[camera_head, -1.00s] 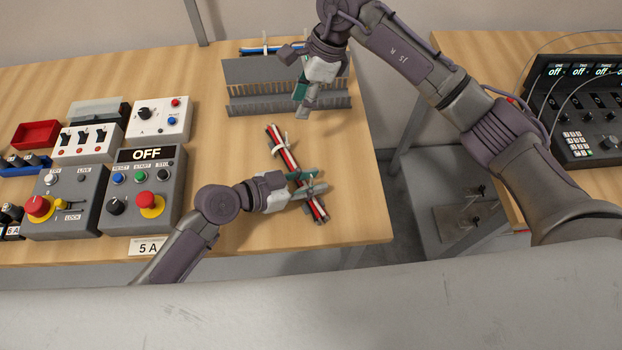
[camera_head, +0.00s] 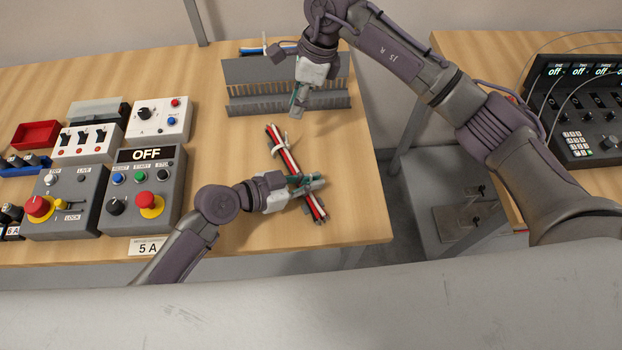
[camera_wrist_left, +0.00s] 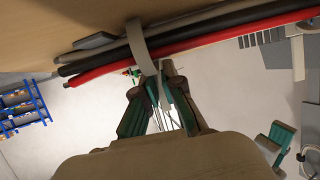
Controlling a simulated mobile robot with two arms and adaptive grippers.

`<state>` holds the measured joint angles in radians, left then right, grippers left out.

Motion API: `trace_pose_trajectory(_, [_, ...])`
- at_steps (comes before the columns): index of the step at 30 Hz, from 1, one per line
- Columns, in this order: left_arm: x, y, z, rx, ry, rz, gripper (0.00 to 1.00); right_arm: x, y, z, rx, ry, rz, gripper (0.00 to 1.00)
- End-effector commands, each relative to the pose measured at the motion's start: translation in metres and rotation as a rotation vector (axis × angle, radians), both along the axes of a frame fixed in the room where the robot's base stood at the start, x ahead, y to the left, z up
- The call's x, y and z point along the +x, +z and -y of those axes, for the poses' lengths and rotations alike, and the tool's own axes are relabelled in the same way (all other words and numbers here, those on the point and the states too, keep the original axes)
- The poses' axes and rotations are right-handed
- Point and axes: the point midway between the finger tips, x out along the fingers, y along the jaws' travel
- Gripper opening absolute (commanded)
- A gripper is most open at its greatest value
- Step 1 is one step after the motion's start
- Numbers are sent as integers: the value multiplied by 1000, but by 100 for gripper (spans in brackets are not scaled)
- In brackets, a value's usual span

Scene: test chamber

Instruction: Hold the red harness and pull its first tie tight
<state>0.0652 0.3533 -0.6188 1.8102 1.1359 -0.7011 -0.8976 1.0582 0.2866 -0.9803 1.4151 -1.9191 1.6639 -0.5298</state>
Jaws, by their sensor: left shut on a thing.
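The red harness (camera_head: 283,151) is a bundle of red, black and pale wires lying slantwise on the wooden bench. A white tie (camera_head: 280,144) is around its upper part, with its tail sticking out. The left wrist view shows the red wire (camera_wrist_left: 220,37) and a pale tie (camera_wrist_left: 139,44) close in front of the fingers (camera_wrist_left: 160,110). My right gripper (camera_head: 296,112) hangs above and beyond the harness, apart from it; its jaw opening is unclear.
A grey slotted rack (camera_head: 245,85) stands behind the harness, close to my right gripper. Control boxes (camera_head: 140,185) and a red tray (camera_head: 36,134) occupy the bench's left side. The bench right of the harness (camera_head: 355,190) is clear up to its edge.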

Motion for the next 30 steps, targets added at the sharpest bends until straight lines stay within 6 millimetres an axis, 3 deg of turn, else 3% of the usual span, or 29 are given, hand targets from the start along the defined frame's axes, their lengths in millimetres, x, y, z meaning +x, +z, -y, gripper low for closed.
trace_pose_trajectory(6, [0, 0, 0, 0, 0, 0, 0, -3, -6, -17, -127, -374, -88, 25])
trace_pose_trajectory(16, [0, 0, 0, 0, 0, 0, 0, -4, -13, -29, -270, -918, -119, 25])
trace_pose_trajectory(23, [0, 0, 0, 0, 0, 0, 0, -3, -16, -31, -298, -1068, -113, 25])
trace_pose_trajectory(30, [0, 0, 0, 0, 0, 0, 0, -4, -37, -30, -300, -1078, -115, 25])
